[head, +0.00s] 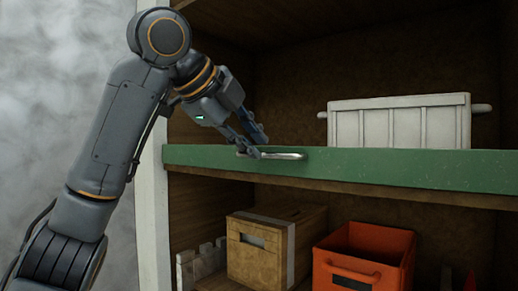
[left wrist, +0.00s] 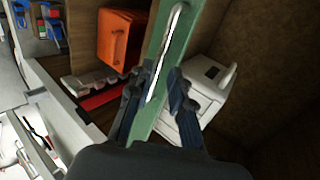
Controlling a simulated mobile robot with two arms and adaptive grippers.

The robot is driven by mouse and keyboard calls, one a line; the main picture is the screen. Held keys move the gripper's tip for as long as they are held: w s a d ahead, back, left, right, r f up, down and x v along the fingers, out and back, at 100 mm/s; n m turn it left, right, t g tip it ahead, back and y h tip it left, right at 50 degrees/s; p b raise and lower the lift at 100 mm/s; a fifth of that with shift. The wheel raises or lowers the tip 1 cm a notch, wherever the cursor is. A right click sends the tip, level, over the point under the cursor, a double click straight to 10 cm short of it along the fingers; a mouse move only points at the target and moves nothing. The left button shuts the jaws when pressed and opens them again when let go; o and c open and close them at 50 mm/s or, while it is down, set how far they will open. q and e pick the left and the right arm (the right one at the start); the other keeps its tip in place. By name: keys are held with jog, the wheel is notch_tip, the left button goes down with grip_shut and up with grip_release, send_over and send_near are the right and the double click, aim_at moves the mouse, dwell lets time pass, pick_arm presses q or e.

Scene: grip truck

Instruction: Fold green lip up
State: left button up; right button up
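The green lip (head: 400,168) is a long strip along the front edge of the upper shelf. A metal handle (head: 285,156) sits on it near its left end. In the left wrist view the green lip (left wrist: 160,45) and its handle (left wrist: 170,45) run up between my fingers. My left gripper (head: 255,146) reaches down from above at the handle's left end. In the left wrist view its fingers (left wrist: 160,88) are apart, one on each side of the lip. I cannot tell whether they touch it. My right gripper is in neither view.
A white crate (head: 400,122) stands on the upper shelf behind the lip. Below are a wooden box (head: 262,255), an orange bin (head: 345,278) and a grey notched piece (head: 200,262). A pale upright post (head: 150,215) borders the shelf at left.

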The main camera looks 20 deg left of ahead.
pick_arm(q)
jog(key=v, duration=0.9)
